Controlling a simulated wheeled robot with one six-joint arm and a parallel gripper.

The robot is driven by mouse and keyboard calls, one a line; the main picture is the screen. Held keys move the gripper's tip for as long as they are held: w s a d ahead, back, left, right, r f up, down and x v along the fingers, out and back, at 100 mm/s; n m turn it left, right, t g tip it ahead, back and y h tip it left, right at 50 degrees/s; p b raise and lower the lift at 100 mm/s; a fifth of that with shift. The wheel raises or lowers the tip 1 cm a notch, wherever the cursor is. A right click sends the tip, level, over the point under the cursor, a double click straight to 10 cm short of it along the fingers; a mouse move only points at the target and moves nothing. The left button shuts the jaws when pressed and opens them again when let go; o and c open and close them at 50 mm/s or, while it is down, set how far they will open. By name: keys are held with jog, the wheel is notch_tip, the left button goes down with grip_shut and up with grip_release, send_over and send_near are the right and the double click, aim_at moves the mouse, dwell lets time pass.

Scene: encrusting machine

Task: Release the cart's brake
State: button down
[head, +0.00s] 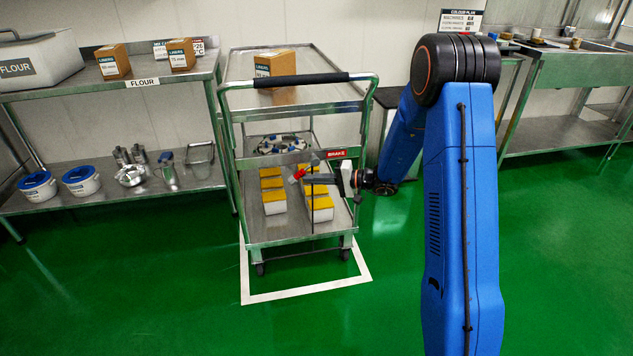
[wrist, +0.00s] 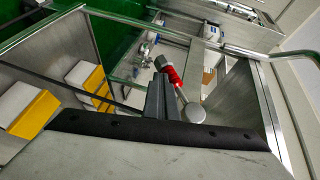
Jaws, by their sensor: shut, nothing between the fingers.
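The metal cart (head: 309,231) stands inside a white floor outline, with a black push handle (head: 290,80) on top. A red BRAKE label (head: 337,154) is on its near side. The brake lever has a red grip (head: 299,173), mostly small in the head view. My gripper (head: 311,180) is at the cart's near side, close to the lever. In the wrist view its fingers (wrist: 159,92) are together and empty, beside the grip; contact cannot be told.
The cart carries a LINERS box (head: 274,66) on top and white-and-yellow blocks (head: 273,200) on its lower shelf. A steel flour table (head: 110,87) stands at left, a steel bench (head: 571,70) at right. The green floor in front is clear.

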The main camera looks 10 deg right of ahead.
aim_at(302, 175)
jog(key=shift+a+r+m+t+y, duration=0.35)
jog(key=shift+a+r+y, duration=0.25)
jog(key=shift+a, duration=0.2)
jog(key=shift+a+r+m+t+y, duration=0.35)
jog(key=shift+a+r+y, duration=0.15)
jog(key=shift+a+y, duration=0.25)
jog(key=shift+a+r, duration=0.1)
